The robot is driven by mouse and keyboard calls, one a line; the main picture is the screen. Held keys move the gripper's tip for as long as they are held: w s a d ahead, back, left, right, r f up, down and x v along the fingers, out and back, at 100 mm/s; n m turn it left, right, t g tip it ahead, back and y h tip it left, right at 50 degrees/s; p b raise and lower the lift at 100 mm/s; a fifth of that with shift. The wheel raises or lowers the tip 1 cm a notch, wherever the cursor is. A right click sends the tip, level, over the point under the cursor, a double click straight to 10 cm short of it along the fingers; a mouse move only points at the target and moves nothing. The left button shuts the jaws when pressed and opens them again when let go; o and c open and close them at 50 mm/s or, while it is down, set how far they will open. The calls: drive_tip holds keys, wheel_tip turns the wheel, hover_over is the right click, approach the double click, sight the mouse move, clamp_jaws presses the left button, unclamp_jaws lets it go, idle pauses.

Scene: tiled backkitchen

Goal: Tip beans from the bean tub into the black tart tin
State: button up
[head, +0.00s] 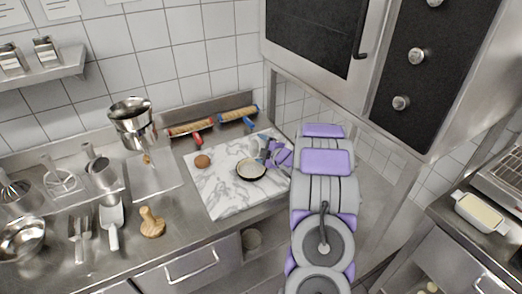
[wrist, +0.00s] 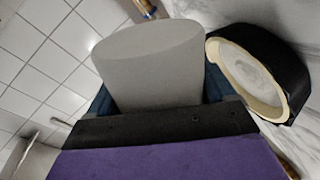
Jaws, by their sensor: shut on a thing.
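My gripper (head: 275,156) is shut on the bean tub (wrist: 150,62), a plain pale grey tub that fills the middle of the wrist view between the dark fingers. In the head view the tub is small and partly hidden by my gripper. Its contents cannot be seen. The black tart tin (head: 250,177) sits on the marble board, with a cream rim and a pale inside.
The marble board (head: 217,191) also carries a brown round thing (head: 202,161). Two rolling pins (head: 191,127) lie behind it. A wooden tool (head: 151,222), a scoop (head: 111,222) and steel bowls stand left on the counter. An oven is above right.

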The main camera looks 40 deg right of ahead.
drive_tip(key=shift+r, duration=0.1)
drive_tip(key=r+p, duration=0.1)
drive_tip(key=p, duration=0.2)
drive_tip(key=shift+r, duration=0.15)
drive_tip(key=m+p, duration=0.1)
drive_tip(key=p, duration=0.2)
drive_tip(key=r+m+y+p, duration=0.1)
drive_tip(key=p, duration=0.3)
drive_tip(key=shift+r+m+t, duration=0.25)
drive_tip(key=shift+m+t, duration=0.05)
drive_tip(key=shift+m, duration=0.1)
drive_tip(key=r+m+p, duration=0.1)
drive_tip(key=p, duration=0.3)
drive_tip(key=shift+r+m+t+y, duration=0.2)
drive_tip(key=shift+m+t+y, duration=0.1)
drive_tip(key=shift+m+y, duration=0.1)
drive_tip(key=shift+m+p, duration=0.4)
drive_tip(key=shift+p, duration=0.3)
drive_tip(key=r+m+t+p, duration=0.1)
drive_tip(key=m+p, duration=0.1)
drive_tip(key=p, duration=0.1)
drive_tip(key=shift+r+y+p, duration=0.3)
drive_tip(key=shift+r+p, duration=0.05)
drive_tip(key=shift+r, duration=0.05)
drive_tip(key=m, duration=0.1)
drive_tip(key=m+p, duration=0.1)
drive_tip(key=shift+r+m+t, duration=0.3)
drive_tip(key=shift+r+t, duration=0.1)
drive_tip(key=shift+r+m, duration=0.1)
drive_tip(key=shift+m, duration=0.4)
